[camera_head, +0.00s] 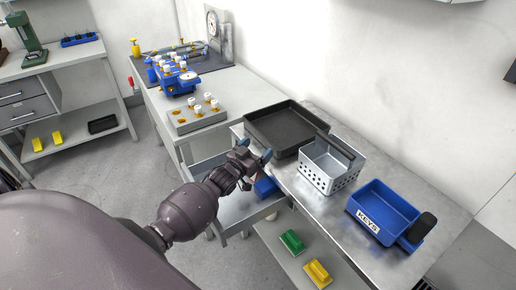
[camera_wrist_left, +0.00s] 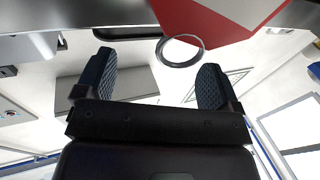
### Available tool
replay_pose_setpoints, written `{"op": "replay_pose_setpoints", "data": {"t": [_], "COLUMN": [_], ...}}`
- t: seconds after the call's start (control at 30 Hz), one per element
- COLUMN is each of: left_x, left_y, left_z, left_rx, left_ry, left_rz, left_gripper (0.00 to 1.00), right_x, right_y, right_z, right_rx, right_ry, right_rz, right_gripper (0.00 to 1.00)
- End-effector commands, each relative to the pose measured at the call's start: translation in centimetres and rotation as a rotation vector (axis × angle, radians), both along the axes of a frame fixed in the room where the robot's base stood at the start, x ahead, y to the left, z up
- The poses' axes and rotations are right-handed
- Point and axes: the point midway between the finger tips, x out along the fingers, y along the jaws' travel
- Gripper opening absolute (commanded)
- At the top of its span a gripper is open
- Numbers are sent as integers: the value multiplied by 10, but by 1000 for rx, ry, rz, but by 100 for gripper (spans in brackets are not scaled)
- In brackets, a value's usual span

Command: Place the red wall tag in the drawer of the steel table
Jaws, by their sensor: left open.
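The red wall tag (camera_wrist_left: 205,22), red with a white part and a metal ring (camera_wrist_left: 180,50), shows at the top of the left wrist view, just beyond my fingertips. I cannot make it out in the head view. My left gripper (camera_wrist_left: 155,78) is open, with its two blue-padded fingers apart and nothing between them. In the head view my left gripper (camera_head: 254,153) is above the pulled-out drawer (camera_head: 235,208) of the steel table (camera_head: 325,225). A blue object (camera_head: 265,187) shows at the drawer, partly hidden by the gripper. My right gripper is not in view.
On the steel table stand a black tray (camera_head: 285,127), a perforated metal basket (camera_head: 330,168) and a blue KEYS bin (camera_head: 385,210). A green item (camera_head: 291,241) and a yellow item (camera_head: 317,273) lie on the lower shelf. A bench with blue valve fittings (camera_head: 172,76) stands behind.

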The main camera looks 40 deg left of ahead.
Motion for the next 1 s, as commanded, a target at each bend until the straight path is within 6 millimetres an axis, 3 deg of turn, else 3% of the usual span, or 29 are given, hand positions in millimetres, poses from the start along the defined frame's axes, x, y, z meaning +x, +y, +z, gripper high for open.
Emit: {"op": "replay_pose_setpoints", "data": {"t": [0.5,0.7,1.0], "left_x": [-90,-106,-108], "left_y": [4,4,4], "left_z": [-7,-8,-7], "left_rx": [0,0,0], "left_ry": [3,2,1], "left_rz": [1,1,1], "left_gripper": [88,88,88], "right_x": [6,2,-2], "right_y": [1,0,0], "right_z": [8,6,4], "right_rx": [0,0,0], "right_ry": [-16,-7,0], "right_rz": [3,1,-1], "right_gripper": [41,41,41]}}
